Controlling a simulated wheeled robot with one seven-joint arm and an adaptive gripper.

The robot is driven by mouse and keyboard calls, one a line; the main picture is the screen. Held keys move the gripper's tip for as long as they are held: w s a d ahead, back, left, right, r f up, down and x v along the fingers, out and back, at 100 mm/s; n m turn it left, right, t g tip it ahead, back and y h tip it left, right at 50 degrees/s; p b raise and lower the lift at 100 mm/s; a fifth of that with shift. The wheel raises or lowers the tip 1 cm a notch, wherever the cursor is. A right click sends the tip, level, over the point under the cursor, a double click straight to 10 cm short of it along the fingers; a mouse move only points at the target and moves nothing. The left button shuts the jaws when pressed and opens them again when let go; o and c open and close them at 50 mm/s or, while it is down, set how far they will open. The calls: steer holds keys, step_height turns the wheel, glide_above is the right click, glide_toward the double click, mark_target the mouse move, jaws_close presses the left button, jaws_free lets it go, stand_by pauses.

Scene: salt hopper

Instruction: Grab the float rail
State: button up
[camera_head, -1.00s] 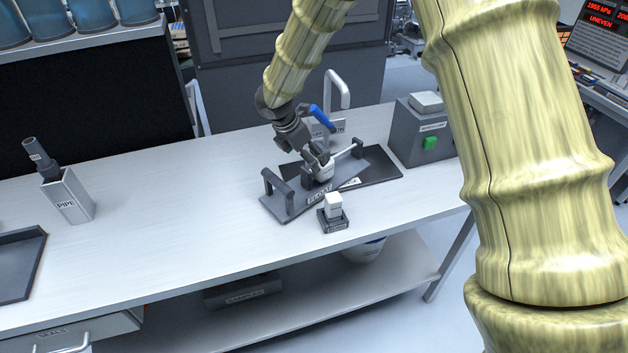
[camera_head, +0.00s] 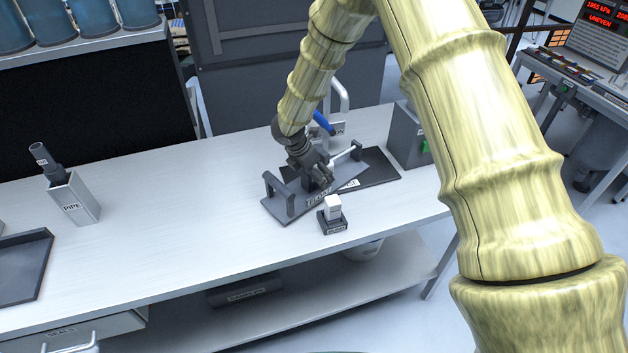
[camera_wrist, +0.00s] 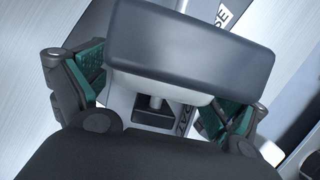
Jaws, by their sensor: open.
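A dark stand (camera_head: 280,209), with a label that seems to read FLOAT, lies on the bench with an upright post at each end. I take the float rail to be on this stand, but my gripper hides its middle. A light rod shows near the right post (camera_head: 356,150). My gripper (camera_head: 321,178) is low over the middle of the stand. In the wrist view, its green-padded fingers are apart on either side of a dark rounded block (camera_wrist: 190,45) with a pale lower part. I cannot tell if the fingers touch it.
A small white cube (camera_head: 333,205) sits in a dark holder just in front of the stand. A dark mat (camera_head: 382,170) lies behind it to the right, near a grey box (camera_head: 405,135). A pipe holder (camera_head: 76,198) stands at left. The bench between is clear.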

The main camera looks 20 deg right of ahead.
steer(key=shift+f, duration=0.15)
steer(key=c, duration=1.5)
steer(key=shift+c, duration=0.6)
steer(key=shift+w, duration=0.1)
